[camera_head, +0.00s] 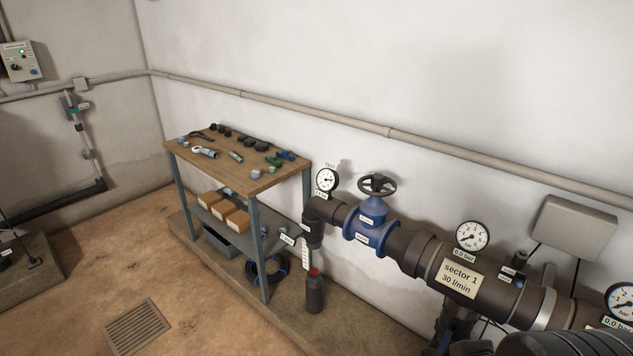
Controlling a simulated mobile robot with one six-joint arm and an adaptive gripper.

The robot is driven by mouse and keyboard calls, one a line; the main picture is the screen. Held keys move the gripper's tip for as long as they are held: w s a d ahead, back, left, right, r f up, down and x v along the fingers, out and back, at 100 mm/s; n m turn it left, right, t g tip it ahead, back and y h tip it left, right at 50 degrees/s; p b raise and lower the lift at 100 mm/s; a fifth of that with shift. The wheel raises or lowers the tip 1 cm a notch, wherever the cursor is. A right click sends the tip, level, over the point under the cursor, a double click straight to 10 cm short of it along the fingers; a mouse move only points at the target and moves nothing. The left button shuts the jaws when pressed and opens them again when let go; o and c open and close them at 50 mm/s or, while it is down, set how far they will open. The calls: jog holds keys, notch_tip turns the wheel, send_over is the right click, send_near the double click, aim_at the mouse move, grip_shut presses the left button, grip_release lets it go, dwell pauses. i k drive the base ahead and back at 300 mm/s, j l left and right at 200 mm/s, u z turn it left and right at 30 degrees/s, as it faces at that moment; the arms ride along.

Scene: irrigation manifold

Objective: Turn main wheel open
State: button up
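A dark handwheel (377,184) sits on top of a blue valve (370,226) in the pipe line, right of the workbench. It looks like the main wheel, but the label on the valve is too small to read. The wheel lies roughly level, and nothing touches it. How far it is turned cannot be told. My gripper is not in view.
Another gauge (327,180) stands left of the wheel. A workbench (255,186) holds fittings. Open floor (200,285) lies front left.

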aim_at(378, 180)
jog(key=i+j+z, duration=0.2)
jog(key=i, duration=0.3)
jog(key=i+z, duration=0.15)
jog(key=i, duration=0.35)
jog(key=i+j+z, duration=0.2)
jog(key=i, duration=0.25)
jog(key=j, duration=0.1)
